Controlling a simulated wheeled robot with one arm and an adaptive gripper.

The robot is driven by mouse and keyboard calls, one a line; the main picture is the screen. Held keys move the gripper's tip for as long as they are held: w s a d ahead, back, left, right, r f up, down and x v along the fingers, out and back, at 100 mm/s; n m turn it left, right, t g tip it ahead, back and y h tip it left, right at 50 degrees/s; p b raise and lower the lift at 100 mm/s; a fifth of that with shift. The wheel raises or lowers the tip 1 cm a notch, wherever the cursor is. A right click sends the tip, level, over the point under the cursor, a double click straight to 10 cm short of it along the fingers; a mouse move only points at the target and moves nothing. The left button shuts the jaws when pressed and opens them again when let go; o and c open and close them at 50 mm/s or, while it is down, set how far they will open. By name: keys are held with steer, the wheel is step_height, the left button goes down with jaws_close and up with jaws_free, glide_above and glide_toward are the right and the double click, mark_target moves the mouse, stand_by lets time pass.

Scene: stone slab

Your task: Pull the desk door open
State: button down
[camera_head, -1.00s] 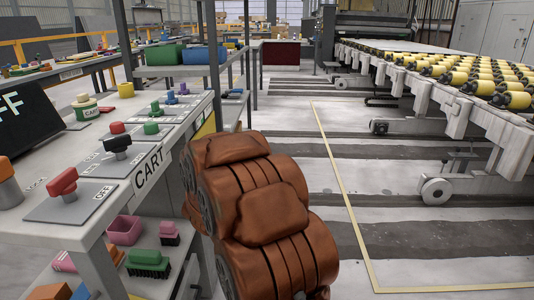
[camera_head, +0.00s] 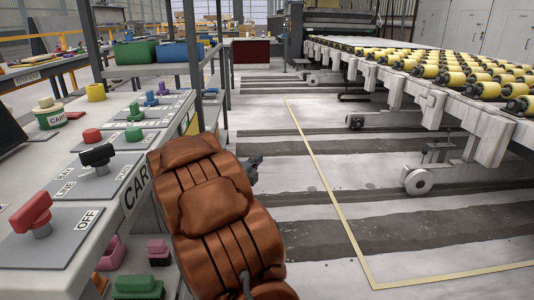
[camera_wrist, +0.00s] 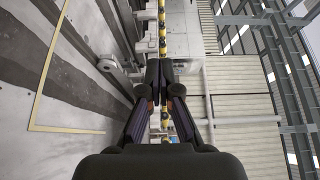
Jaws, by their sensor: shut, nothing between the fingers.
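My arm's brown padded links rise in front of the workbench (camera_head: 45,255) in the head view. My gripper (camera_head: 254,163) shows as a small dark shape just beyond them. In the wrist view, my gripper (camera_wrist: 158,72) has its fingertips together with nothing between them. It points toward the open floor and roller conveyor, away from the workbench. No desk door can be made out clearly. A dark red panel (camera_head: 251,52) on a grey unit stands far back, too small to tell whether it is a door.
The workbench top carries a red-handled switch (camera_head: 32,213), a black-handled switch (camera_head: 98,157) and colored knobs. Green and pink brushes lie on its lower shelf. A roller conveyor (camera_head: 430,100) runs along the right. Striped floor with a yellow line (camera_head: 322,185) lies clear between them.

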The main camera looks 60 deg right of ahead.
steer(key=w+d+b, duration=0.1)
steer(key=d, duration=0.7)
steer(key=shift+b, duration=0.4)
steer(key=shift+w, duration=0.1)
stand_by(1.4)
